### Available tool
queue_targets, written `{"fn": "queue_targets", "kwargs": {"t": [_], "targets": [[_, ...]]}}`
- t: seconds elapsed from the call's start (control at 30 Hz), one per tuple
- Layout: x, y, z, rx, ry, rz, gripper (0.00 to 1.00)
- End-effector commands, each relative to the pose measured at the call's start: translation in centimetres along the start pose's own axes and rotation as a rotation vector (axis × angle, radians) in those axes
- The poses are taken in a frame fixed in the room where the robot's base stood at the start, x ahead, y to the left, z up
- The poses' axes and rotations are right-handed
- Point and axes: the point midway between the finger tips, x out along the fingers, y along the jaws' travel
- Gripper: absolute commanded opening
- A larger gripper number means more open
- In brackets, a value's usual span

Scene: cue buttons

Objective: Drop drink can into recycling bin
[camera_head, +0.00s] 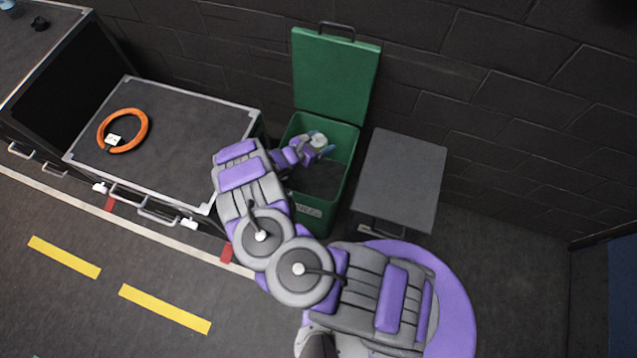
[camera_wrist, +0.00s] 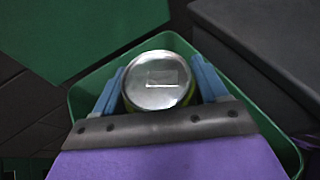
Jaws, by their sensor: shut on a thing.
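The drink can (camera_wrist: 157,80) shows its silver end in the wrist view, with a little yellow-green on its side. My gripper (camera_wrist: 158,88) is shut on it, one blue finger on each side. The green recycling bin (camera_wrist: 82,103) lies below and around the can in that view. In the head view my gripper (camera_head: 318,142) and the can (camera_head: 319,141) are over the bin's opening, toward its back. The bin (camera_head: 345,185) stands with its green lid (camera_head: 335,75) raised against the wall. I cannot tell the can's exact height relative to the rim.
A dark case (camera_head: 185,130) with an orange ring (camera_head: 145,120) on top stands left of the bin. A grey box-like stand (camera_head: 402,175) is close on the bin's right. A dark block wall (camera_head: 480,70) runs behind. Open floor with yellow marks lies in front.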

Motion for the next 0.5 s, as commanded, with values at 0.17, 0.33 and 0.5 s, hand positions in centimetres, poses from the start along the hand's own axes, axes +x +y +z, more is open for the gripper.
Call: {"fn": "queue_targets", "kwargs": {"t": [0.17, 0.33, 0.5], "targets": [[-0.16, 0.17, -0.1, -0.001, -0.002, 0.0, 0.45], [-0.17, 0.2, -0.11, -0.002, -0.002, 0.0, 0.84], [-0.06, 0.1, -0.06, -0.001, -0.001, 0.0, 1.0]]}}
